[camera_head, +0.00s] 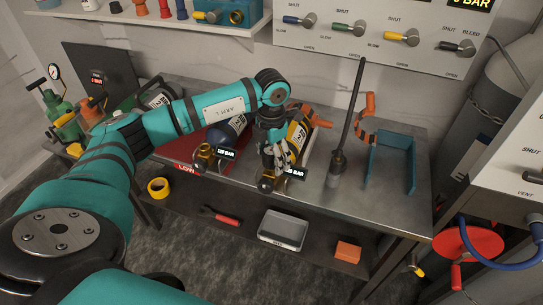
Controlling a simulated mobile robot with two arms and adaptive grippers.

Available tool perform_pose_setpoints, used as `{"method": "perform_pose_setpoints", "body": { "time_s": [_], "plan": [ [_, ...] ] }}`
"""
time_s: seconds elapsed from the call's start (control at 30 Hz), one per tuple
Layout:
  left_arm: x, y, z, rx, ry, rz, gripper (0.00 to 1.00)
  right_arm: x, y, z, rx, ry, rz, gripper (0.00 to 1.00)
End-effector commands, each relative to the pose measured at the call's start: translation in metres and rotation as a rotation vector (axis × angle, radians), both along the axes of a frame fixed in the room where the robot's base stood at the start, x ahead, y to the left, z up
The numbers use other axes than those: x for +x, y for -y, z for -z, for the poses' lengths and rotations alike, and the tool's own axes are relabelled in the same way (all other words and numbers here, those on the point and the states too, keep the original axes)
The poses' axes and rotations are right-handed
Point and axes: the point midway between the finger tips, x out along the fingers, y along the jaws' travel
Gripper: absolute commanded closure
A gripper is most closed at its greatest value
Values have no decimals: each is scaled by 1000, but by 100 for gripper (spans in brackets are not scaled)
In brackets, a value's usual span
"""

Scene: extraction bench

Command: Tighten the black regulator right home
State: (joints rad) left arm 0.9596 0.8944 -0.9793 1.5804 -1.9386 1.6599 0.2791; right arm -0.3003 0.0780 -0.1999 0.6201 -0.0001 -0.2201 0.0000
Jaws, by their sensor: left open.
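My left gripper (281,160) is open and points down at the near end of a yellow cylinder (298,133) lying on the metal bench. A brass and black fitting (267,183) with a small BAR readout (295,173) sits at that end, just below the fingers. The gripper hides part of it, so I cannot tell whether the fingers touch it or how far it is screwed in. To the left, a dark blue cylinder (225,132) has a similar fitting (205,157) and readout (226,153). I cannot clearly single out the black regulator. My right gripper is not in view.
A dark upright rod (346,120) on a base stands right of the yellow cylinder. Beyond it are an orange clamp (368,115) and a blue bracket (389,165). A valve panel (385,35) hangs behind.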

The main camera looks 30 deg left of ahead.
Motion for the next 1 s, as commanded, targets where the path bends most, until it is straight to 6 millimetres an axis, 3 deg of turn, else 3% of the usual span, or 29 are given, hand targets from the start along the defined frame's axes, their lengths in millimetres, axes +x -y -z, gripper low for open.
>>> {"method": "perform_pose_setpoints", "body": {
  "time_s": [0.6,0.73,0.97,1.0],
  "plan": [
    [0,0,-3,0,-1,-1100,29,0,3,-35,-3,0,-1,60],
    [0,0,-1,0,0,-1219,29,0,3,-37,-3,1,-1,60],
    [0,0,0,1,1,-1237,29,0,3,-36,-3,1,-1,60],
    [0,0,0,1,1,-1237,34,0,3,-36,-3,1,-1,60]
  ]
}}
